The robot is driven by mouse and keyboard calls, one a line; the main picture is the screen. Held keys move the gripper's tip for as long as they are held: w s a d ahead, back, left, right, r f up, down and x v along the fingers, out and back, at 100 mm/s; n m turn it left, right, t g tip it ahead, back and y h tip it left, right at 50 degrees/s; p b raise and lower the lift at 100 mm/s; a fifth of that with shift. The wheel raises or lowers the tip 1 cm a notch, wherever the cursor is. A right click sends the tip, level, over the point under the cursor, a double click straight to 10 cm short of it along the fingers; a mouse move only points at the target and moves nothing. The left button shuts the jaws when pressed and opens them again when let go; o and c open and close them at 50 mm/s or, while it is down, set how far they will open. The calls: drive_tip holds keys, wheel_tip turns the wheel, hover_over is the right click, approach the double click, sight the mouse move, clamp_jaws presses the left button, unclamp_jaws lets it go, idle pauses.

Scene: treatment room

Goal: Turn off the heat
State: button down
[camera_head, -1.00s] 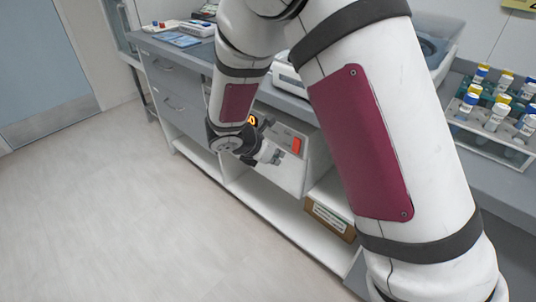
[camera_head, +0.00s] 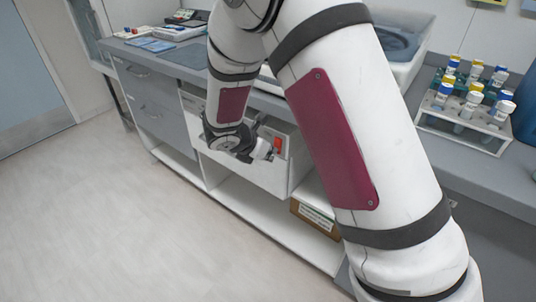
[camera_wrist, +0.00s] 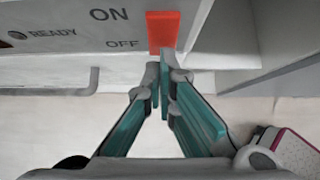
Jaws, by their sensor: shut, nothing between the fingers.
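The heating unit is a pale box under the counter, with a grey panel (camera_wrist: 80,28) marked ON, OFF and READY in the wrist view. A red switch (camera_wrist: 163,30) sits to the right of the ON and OFF marks, and it also shows in the head view (camera_head: 277,145). My gripper (camera_wrist: 164,72) is shut and empty, with its fingertips at the lower end of the switch, near OFF. I cannot tell whether they touch it. The READY lamp (camera_wrist: 17,35) looks dark. In the head view my gripper (camera_head: 270,150) is partly hidden by my wrist.
The grey counter (camera_head: 470,165) runs above the unit, with a rack of capped tubes (camera_head: 465,120) at right and a basin (camera_head: 400,45) behind. A cardboard box (camera_head: 315,217) lies on the shelf below. The floor (camera_head: 110,220) at left is clear.

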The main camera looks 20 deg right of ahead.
drive_tip(key=shift+w+d+f+h+b, duration=0.25)
drive_tip(key=shift+f+b, duration=0.2)
drive_tip(key=shift+b, duration=0.5)
drive_tip(key=shift+s+r, duration=0.1)
drive_tip(key=shift+r, duration=0.15)
drive_tip(key=shift+r+p, duration=0.1)
drive_tip(key=shift+p, duration=0.2)
drive_tip(key=shift+r+p, duration=0.6)
drive_tip(key=shift+r, duration=0.15)
drive_tip(key=s+f+p+v, duration=0.1)
drive_tip(key=p+v, duration=0.2)
drive_tip(key=v, duration=1)
drive_tip(key=shift+a, duration=0.5)
